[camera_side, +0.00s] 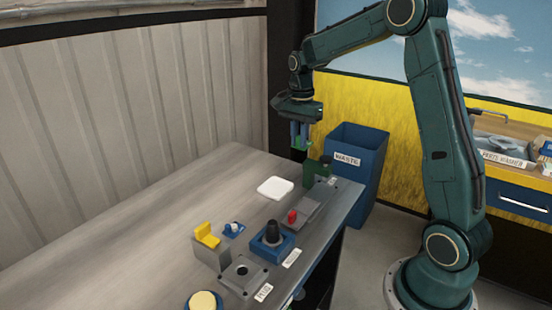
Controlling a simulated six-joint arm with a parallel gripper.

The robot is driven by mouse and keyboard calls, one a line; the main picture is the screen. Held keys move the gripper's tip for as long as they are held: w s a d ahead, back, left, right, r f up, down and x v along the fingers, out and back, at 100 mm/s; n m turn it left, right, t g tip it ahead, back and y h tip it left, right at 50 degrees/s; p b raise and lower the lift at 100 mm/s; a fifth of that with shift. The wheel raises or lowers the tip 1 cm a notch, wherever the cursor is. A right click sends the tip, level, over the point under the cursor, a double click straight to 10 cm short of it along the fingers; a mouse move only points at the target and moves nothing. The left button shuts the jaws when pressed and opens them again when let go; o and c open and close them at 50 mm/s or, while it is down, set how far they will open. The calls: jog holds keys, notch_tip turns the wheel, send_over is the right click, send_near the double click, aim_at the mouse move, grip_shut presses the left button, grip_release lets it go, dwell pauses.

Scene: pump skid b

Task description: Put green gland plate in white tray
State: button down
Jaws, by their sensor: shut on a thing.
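My gripper (299,143) is above the far end of the bench, pointing down. It is shut on a small green piece (303,136), which looks like the green gland plate; the fingers hide much of it. The white tray (276,188) is a small, flat, pale square on the bench top, empty as far as I can see. It lies below and to the left of my gripper, apart from it.
A dark green bracket (317,172) stands below my gripper. A red-knobbed fixture (292,217), a blue block with black knob (272,241) and a yellow-topped grey block (208,247) stand nearer. A blue waste bin (357,165) is beyond the bench. The left bench is clear.

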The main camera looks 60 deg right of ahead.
send_over(272, 192)
jog(key=shift+s+a+f, duration=0.1)
jog(key=shift+a+f, duration=0.05)
jog(key=shift+f, duration=0.45)
notch_tip(272, 192, down, 20)
dwell(1.0)
jog(key=shift+f, duration=0.1)
jog(key=c, duration=1.4)
grip_release()
